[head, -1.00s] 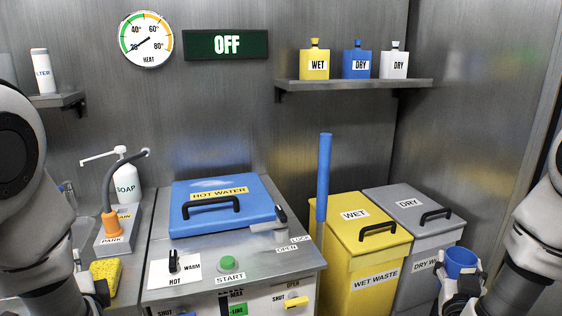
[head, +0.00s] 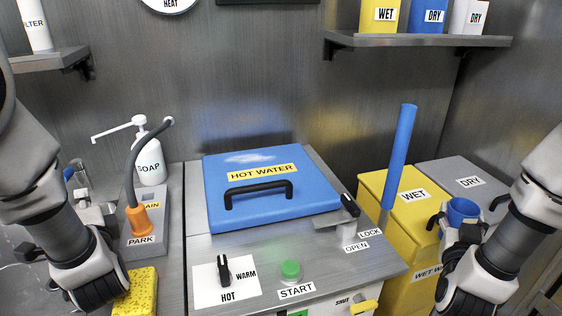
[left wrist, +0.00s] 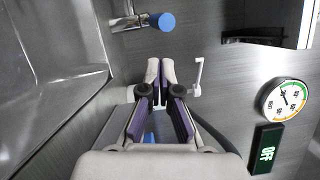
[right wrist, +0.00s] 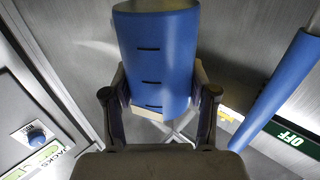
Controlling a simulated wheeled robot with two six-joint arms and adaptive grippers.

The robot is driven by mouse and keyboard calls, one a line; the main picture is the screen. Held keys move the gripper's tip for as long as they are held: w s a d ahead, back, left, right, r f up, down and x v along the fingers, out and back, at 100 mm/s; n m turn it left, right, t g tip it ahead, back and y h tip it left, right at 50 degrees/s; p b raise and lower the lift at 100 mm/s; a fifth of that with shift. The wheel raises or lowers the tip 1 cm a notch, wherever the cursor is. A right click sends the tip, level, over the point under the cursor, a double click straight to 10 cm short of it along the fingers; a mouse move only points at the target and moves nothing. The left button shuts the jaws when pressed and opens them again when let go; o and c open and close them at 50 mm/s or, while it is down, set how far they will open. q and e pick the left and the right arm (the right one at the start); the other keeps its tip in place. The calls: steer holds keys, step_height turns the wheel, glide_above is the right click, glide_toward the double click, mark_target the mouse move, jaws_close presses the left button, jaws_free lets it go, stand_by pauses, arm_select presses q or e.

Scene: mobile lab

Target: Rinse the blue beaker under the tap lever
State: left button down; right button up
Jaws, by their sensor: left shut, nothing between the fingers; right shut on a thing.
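The blue beaker (head: 463,210) is upright in my right gripper (head: 462,232), in front of the waste bins. In the right wrist view the blue beaker (right wrist: 155,45), with dark marks on its side, fills the space between the fingers. The tap lever (left wrist: 163,21) has a blue end on a chrome tap against the wall, at the top of the left wrist view. My left gripper (left wrist: 159,68) is shut and empty, below and apart from the lever in that view. In the head view my left arm partly hides the tap area (head: 78,178).
A soap bottle (head: 150,160) and an orange-based hose (head: 139,220) stand right of the tap. A yellow sponge (head: 136,293) lies in front. The blue hot water lid (head: 300,200) is closed. A blue pole (head: 400,150) rises before the yellow wet bin (head: 385,195).

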mark_target(70, 176)
steer(key=shift+a+f, duration=0.1)
steer(key=shift+f, duration=0.2)
arm_select(q)
steer(key=x, duration=0.7)
steer(key=shift+w+a, duration=0.25)
steer(key=shift+w, duration=0.05)
steer(key=shift+f, duration=0.1)
